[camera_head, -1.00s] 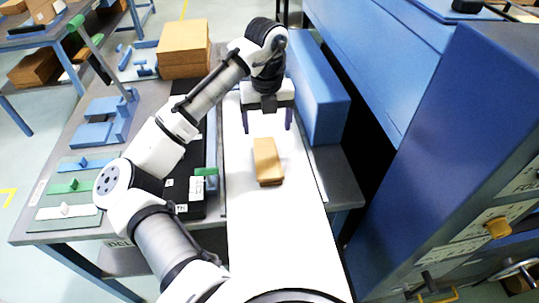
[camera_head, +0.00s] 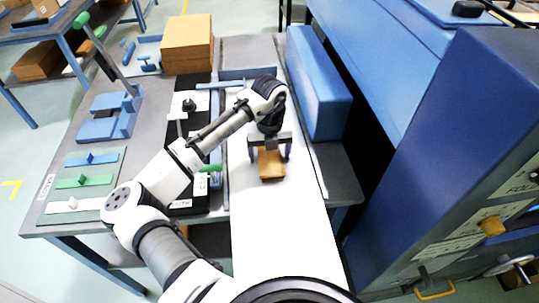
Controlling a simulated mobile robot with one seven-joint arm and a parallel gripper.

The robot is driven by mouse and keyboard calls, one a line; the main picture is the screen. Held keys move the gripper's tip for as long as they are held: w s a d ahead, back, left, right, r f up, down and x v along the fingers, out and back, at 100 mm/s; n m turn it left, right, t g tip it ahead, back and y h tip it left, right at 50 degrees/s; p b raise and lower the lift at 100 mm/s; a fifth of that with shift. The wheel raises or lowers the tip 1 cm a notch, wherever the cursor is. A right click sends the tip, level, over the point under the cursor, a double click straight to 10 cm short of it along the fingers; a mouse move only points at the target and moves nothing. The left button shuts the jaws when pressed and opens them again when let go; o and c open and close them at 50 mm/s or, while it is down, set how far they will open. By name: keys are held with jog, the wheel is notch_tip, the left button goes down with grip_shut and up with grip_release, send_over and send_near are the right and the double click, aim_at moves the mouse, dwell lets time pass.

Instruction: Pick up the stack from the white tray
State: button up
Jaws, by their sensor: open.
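The stack (camera_head: 271,168) is a small brown block lying on the long white tray (camera_head: 277,230), in the middle of the head view. My gripper (camera_head: 270,153) is open, pointing down, with one blue finger on each side of the stack's far end. The gripper body hides the far end of the stack. I cannot tell whether the fingers touch its sides.
A long blue block (camera_head: 320,85) stands right of the tray, and a tall blue machine (camera_head: 450,150) is farther right. Left are a black fixture with a green handle (camera_head: 212,168), brown stacked sheets (camera_head: 187,45) and blue stands (camera_head: 112,112).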

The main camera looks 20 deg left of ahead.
jog(key=c, duration=1.1)
jog(key=shift+c, duration=0.3)
jog(key=shift+r, duration=0.15)
